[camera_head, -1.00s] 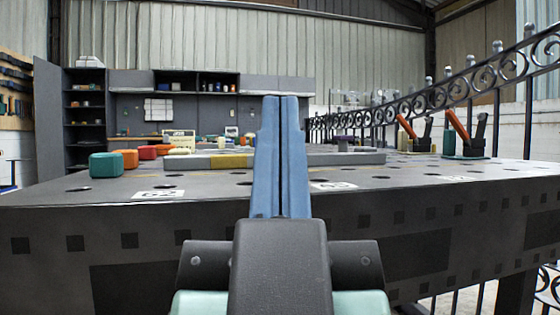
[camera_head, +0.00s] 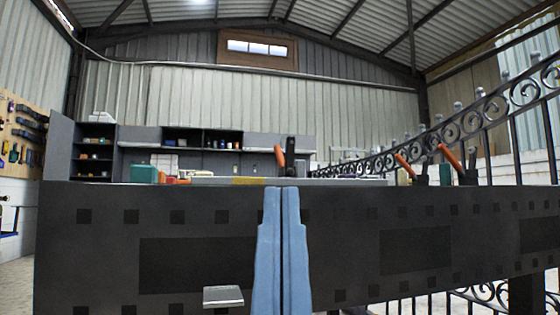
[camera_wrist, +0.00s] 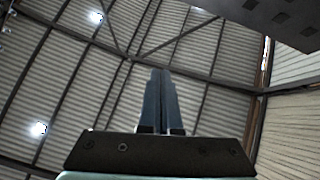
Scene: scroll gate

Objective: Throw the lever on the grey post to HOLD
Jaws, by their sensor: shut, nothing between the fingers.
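My gripper (camera_head: 283,192) is shut and empty, its two blue fingers upright and side by side in front of the dark table's front face. It also shows in the wrist view (camera_wrist: 160,72), pointing up toward the roof. I cannot make out a lever on a grey post or a HOLD mark for certain. An orange-handled device with a black upright (camera_head: 291,150) stands just beyond my fingertips, its base hidden. Two similar orange-handled devices, a nearer one (camera_head: 457,164) and another (camera_head: 409,168), stand at the right.
The dark table (camera_head: 180,250) with square holes spans the view. A small silver plate (camera_head: 223,295) sits low before it, left of my fingers. A scroll-topped railing (camera_head: 480,110) curves along the right. Colored blocks (camera_head: 145,173) lie on the table at left.

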